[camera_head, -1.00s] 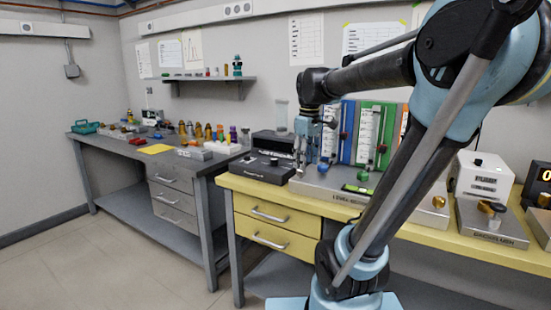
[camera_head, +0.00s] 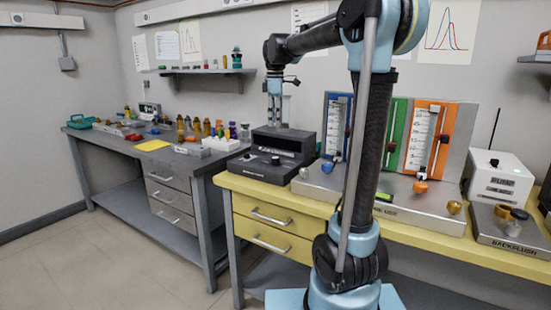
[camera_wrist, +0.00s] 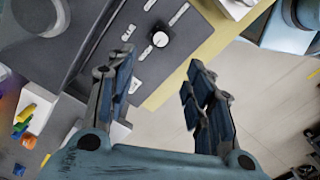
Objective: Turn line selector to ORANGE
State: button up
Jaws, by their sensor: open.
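A dark box (camera_head: 268,165) with a small upright knob (camera_head: 275,160) on its low front stands at the left end of the yellow bench. I take it for the line selector; its lettering is too small to read. In the wrist view the round black knob (camera_wrist: 160,39) has a white mark on top and several pale labels around it, unreadable. My gripper (camera_head: 274,121) points down above the box. In the wrist view my gripper (camera_wrist: 161,65) is open and empty, with the knob seen beyond the gap between its fingers, apart from them.
Right of the box is a grey panel base (camera_head: 325,183) with blue, green and orange (camera_head: 440,118) gauges, partly behind my arm. A white instrument (camera_head: 498,182) stands farther right. Bottles (camera_head: 220,131) crowd the grey bench at left. Floor (camera_head: 130,260) before the benches is clear.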

aim_at(275, 161)
notch_tip(275, 161, down, 16)
jog(key=shift+d+r, duration=0.1)
jog(key=shift+r, duration=0.05)
dwell(0.3)
jog(key=c, duration=1.1)
